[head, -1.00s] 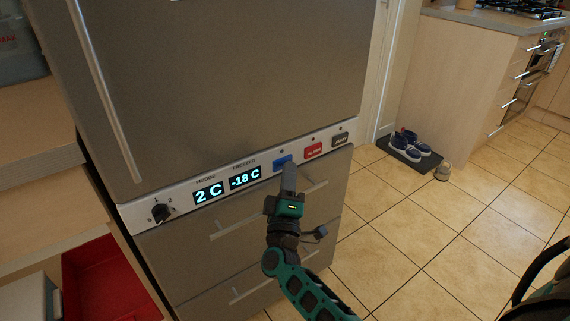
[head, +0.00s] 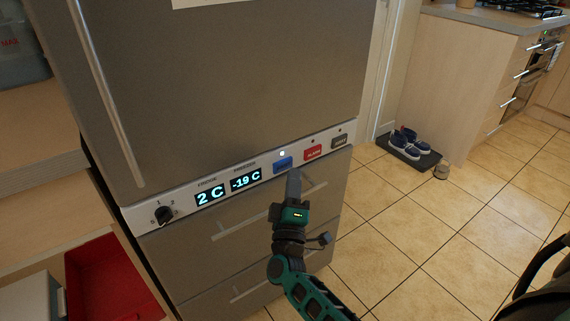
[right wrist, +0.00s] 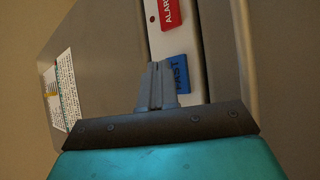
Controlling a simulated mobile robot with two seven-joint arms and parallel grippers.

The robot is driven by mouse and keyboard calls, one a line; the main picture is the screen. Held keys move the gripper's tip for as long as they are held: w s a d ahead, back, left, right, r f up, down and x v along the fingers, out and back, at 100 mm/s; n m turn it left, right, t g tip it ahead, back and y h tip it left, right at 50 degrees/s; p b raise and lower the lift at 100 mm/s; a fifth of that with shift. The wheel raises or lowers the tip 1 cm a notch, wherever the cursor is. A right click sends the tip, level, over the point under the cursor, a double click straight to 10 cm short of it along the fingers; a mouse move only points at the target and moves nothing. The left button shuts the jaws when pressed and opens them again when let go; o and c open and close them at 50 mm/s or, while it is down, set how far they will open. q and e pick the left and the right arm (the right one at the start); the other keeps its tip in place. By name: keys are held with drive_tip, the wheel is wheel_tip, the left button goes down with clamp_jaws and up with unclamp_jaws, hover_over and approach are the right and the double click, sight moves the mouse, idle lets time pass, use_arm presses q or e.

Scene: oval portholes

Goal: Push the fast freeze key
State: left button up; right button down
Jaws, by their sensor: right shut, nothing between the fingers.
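The blue fast freeze key (head: 282,165) sits on the white control strip of the fridge-freezer, left of the red alarm key (head: 313,152). A small light (head: 282,154) above the blue key is lit. The freezer display (head: 246,181) reads -19 C and the fridge display (head: 210,196) reads 2 C. My right gripper (head: 294,172) is shut and empty, its tips just below and right of the blue key. In the right wrist view the blue key (right wrist: 176,74) shows beside the shut fingertips (right wrist: 157,66). My left gripper is not in view.
A grey key (head: 339,142) is at the strip's right end and a black dial (head: 164,214) at its left. Freezer drawers with bar handles (head: 240,221) lie below. Shoes (head: 410,142) rest on a dark mat at right. Tiled floor is open there.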

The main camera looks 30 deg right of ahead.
use_arm(q)
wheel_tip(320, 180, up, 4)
drive_tip(key=p, duration=0.2)
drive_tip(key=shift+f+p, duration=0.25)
drive_tip(key=shift+p, duration=0.15)
use_arm(e)
drive_tip(key=s, duration=0.5)
drive_tip(key=shift+d, duration=0.2)
drive_tip(key=s+a+f+n+y, duration=0.1)
drive_tip(key=s+a+f+y, duration=0.15)
drive_tip(key=a+y, duration=0.95)
drive_tip(key=s+a+f+m+g+y, duration=0.35)
drive_tip(key=s+f+m+g, duration=0.2)
drive_tip(key=s+g, duration=0.4)
use_arm(q)
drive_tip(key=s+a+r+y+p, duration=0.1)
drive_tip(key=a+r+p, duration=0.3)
drive_tip(key=p, duration=0.9)
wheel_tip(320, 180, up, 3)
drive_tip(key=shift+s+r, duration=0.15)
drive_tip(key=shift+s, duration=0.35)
use_arm(e)
drive_tip(key=s+d+r+t, duration=0.1)
drive_tip(key=s+d+r, duration=0.1)
drive_tip(key=r, duration=0.6)
drive_tip(key=shift+s+d+r, duration=0.25)
drive_tip(key=shift+d+r, duration=0.15)
drive_tip(key=shift+d, duration=0.35)
